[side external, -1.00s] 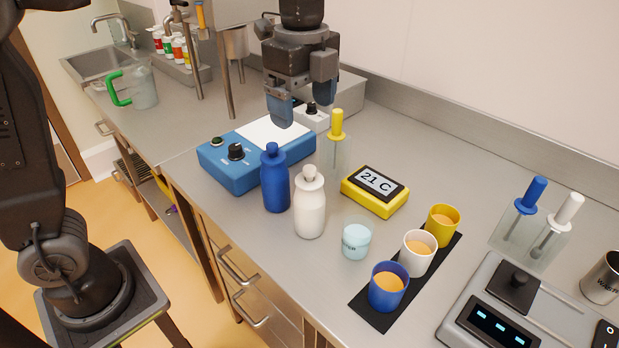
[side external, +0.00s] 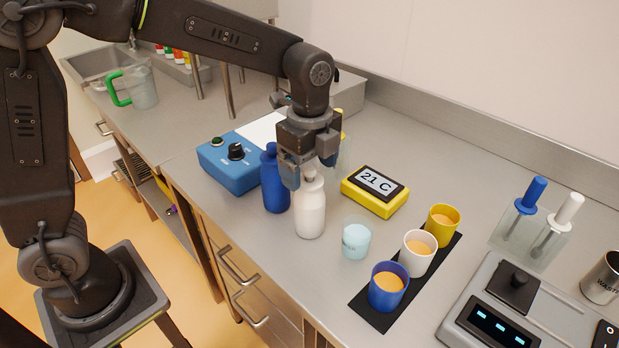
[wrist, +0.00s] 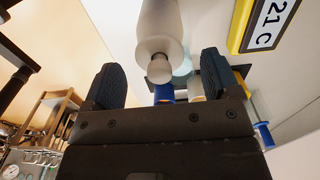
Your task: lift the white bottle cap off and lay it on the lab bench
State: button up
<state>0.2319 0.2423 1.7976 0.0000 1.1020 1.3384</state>
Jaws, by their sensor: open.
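The white bottle (side external: 310,213) stands upright on the lab bench (side external: 270,262), with its white cap (side external: 309,174) on its neck. My gripper (side external: 306,180) is right over the bottle's top, with its fingers pointing down and open. In the wrist view the white bottle (wrist: 160,25) and its cap (wrist: 159,69) show between my two spread fingers (wrist: 161,80). I cannot tell whether a finger touches the cap.
A blue device (side external: 226,172) is behind left. Bare bench lies right of the display.

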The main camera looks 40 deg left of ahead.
jog(key=shift+f, duration=0.75)
jog(key=shift+c, duration=0.3)
jog(key=c, duration=0.9)
